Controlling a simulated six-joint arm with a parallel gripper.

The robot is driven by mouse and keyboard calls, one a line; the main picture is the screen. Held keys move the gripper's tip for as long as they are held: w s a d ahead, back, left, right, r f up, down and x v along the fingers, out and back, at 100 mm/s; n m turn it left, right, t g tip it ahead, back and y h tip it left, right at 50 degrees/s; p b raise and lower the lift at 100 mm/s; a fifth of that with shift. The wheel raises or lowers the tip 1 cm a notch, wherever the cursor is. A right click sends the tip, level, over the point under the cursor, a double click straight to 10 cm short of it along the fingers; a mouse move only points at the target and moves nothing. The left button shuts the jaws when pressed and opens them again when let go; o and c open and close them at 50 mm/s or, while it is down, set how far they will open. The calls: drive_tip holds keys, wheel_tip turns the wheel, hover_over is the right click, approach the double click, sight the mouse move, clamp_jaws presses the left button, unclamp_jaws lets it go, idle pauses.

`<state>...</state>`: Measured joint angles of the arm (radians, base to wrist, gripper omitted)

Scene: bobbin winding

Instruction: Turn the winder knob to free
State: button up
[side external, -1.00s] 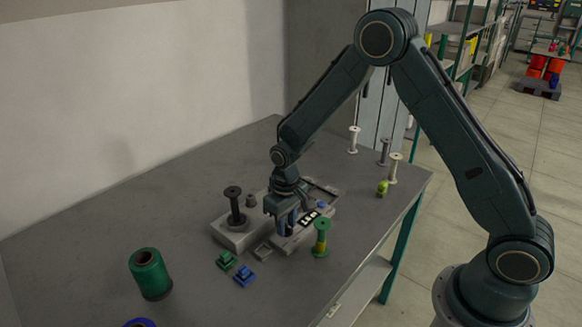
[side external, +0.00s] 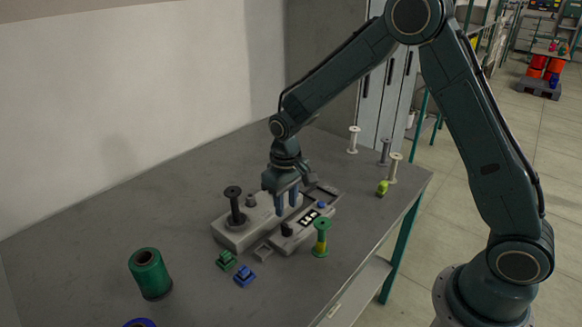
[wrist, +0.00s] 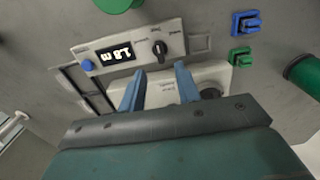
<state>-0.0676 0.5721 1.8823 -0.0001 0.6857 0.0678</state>
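The winder (side external: 262,226) is a grey unit on the table with a display panel. Its black knob (side external: 287,229) stands on the panel's front end and shows clearly in the wrist view (wrist: 159,48), with small labels around it too blurred to read. A light pointer mark on the knob is too small to read for sure. The display (wrist: 116,53) beside it reads about 1.8 m. My gripper (side external: 286,210) is above the winder, behind the knob and clear of it. In the wrist view its two blue fingers (wrist: 161,75) are apart with nothing between them.
A black spool (side external: 234,205) stands on the winder's left part. A green-yellow spool (side external: 321,238) stands close to the panel's right. Green (side external: 226,260) and blue (side external: 244,275) clips lie in front. A large green thread cone (side external: 150,274) is front left.

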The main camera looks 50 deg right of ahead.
sight(287, 226)
wheel_tip(287, 226, up, 7)
idle(0.3)
idle(0.4)
drive_tip(key=s+d+r+t, duration=0.2)
drive_tip(key=s+r+t, duration=0.1)
drive_tip(key=s+r, duration=0.9)
drive_tip(key=s+d+r+t, duration=0.1)
drive_tip(key=s+r+t, duration=0.1)
drive_tip(key=s, duration=1.2)
drive_tip(key=shift+s+r+t, duration=0.25)
drive_tip(key=shift+t, duration=0.05)
